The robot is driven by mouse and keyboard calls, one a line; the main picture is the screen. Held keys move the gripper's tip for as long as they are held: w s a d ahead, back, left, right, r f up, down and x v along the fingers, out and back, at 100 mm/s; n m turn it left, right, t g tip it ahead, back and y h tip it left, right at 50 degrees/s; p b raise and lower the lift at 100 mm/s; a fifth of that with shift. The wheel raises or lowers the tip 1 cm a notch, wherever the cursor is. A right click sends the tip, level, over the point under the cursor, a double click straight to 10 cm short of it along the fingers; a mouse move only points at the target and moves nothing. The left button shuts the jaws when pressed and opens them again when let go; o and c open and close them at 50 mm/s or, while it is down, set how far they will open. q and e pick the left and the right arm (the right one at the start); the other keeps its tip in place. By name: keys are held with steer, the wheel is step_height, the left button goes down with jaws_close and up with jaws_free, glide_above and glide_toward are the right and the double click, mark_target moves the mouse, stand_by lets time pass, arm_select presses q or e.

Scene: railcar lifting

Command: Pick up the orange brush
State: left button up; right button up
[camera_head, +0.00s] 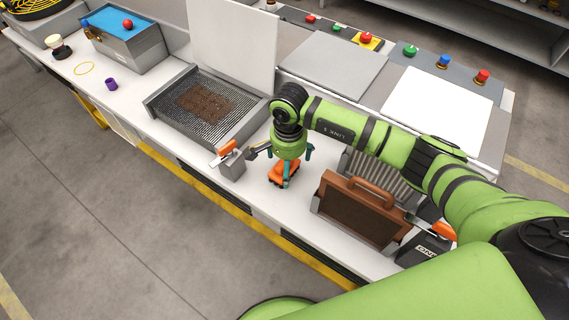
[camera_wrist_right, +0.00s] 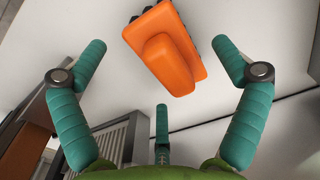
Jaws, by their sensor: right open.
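The orange brush (camera_head: 281,178) lies on the white bench top, under my right gripper (camera_head: 291,168). In the right wrist view the brush (camera_wrist_right: 165,45) shows its raised orange grip and dark bristles along its far edge. My right gripper's teal fingers are spread open (camera_wrist_right: 159,62), with two fingers either side of the brush and a third nearer the palm. In that view the fingers look apart from the brush. The gripper partly hides the brush in the head view. My left gripper is not in view.
A grey block with an orange-handled tool (camera_head: 232,163) stands just left of the brush. A brown framed panel with a handle (camera_head: 358,213) stands close on its right. The bench front edge is near.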

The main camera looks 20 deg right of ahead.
steer(key=shift+f, duration=0.6)
steer(key=c, duration=1.3)
